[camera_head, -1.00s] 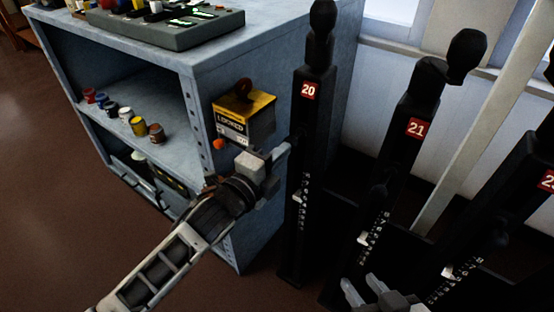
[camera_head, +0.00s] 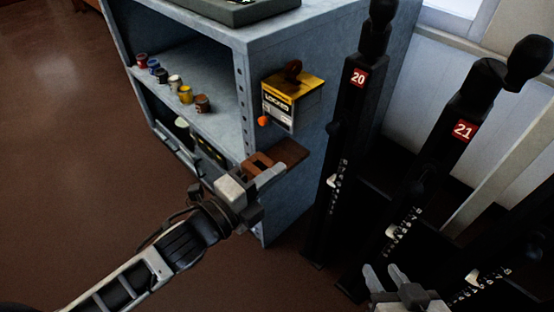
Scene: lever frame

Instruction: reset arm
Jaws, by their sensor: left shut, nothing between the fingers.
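My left gripper (camera_head: 273,177) is shut and empty, in front of the cabinet's side and left of the black lever post numbered 20 (camera_head: 344,135), apart from it. The lever post numbered 21 (camera_head: 448,160) stands to the right. Both posts have black knobbed handles at the top and small white pointers beside scales lower down. A yellow and grey box marked LOCKED (camera_head: 291,100) is on the cabinet side, with an orange knob. My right gripper (camera_head: 382,270) is open and empty at the bottom edge, in front of the posts.
The blue-grey cabinet (camera_head: 225,45) stands at left and holds several small paint jars (camera_head: 185,95) on a shelf. A brown wooden piece (camera_head: 290,152) is at its side, just behind my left gripper. Another black post is cut off at right. The floor at left is clear.

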